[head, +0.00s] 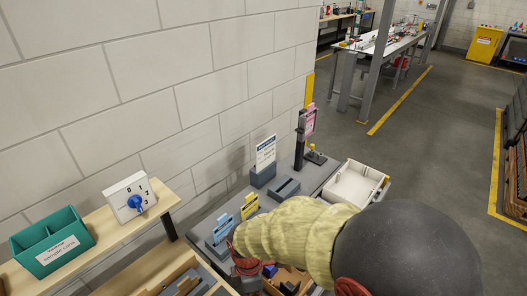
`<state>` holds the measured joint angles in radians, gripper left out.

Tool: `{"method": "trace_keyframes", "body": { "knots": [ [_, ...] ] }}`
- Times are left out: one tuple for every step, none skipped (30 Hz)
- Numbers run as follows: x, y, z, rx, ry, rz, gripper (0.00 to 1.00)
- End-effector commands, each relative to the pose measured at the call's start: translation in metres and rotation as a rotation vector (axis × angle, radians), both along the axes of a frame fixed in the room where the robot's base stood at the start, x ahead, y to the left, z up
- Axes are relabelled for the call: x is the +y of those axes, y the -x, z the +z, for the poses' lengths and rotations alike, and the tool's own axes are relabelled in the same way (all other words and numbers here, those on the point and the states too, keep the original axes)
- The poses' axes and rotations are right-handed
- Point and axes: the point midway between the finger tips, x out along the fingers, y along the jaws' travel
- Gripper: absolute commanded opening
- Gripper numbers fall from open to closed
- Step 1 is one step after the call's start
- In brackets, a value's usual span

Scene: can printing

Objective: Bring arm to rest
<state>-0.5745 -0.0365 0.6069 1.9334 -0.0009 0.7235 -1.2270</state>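My arm (300,235), with a pale yellow ribbed sleeve and a large dark round joint, reaches from the lower right over the workbench. A red part of my arm (245,264) shows at the sleeve's far left end. Below it, dark shapes sit low over the bench near the bottom edge. My gripper's fingers cannot be made out there, so whether they are open or hold anything is unclear.
A white tray (352,185) stands on the grey bench behind my arm. A sign holder (264,172) and a dark post (300,140) stand nearby. On a wooden shelf at left are a teal bin (52,246) and a dial box (130,199).

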Motion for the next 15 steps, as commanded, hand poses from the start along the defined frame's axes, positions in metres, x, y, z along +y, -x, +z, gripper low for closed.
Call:
{"method": "trace_keyframes", "body": {
  "knots": [
    [-0.004, 0.006, 0.010, -0.004, 0.008, -0.107, 0.00],
    [-0.008, 0.009, 0.015, -0.008, 0.013, -0.181, 0.00],
    [-0.014, 0.012, 0.023, -0.014, 0.019, -0.286, 0.00],
    [-0.020, 0.015, 0.030, -0.021, 0.021, -0.366, 0.00],
    [-0.026, 0.017, 0.037, -0.029, 0.022, -0.449, 0.00],
    [-0.035, 0.019, 0.047, -0.041, 0.019, -0.563, 0.00],
    [-0.042, 0.021, 0.056, -0.053, 0.014, -0.650, 0.00],
    [-0.050, 0.023, 0.064, -0.065, 0.009, -0.737, 0.00],
    [-0.062, 0.025, 0.076, -0.082, -0.005, -0.860, 0.00],
    [-0.071, 0.028, 0.085, -0.095, -0.015, -0.954, 0.00],
    [-0.081, 0.031, 0.094, -0.109, -0.030, -1.047, 0.00],
    [-0.094, 0.034, 0.105, -0.129, -0.053, -1.159, 0.00],
    [-0.103, 0.037, 0.113, -0.141, -0.070, -1.235, 0.00],
    [-0.113, 0.041, 0.120, -0.156, -0.089, -1.308, 0.00],
    [-0.125, 0.045, 0.129, -0.175, -0.118, -1.395, 0.00]
  ]
}}
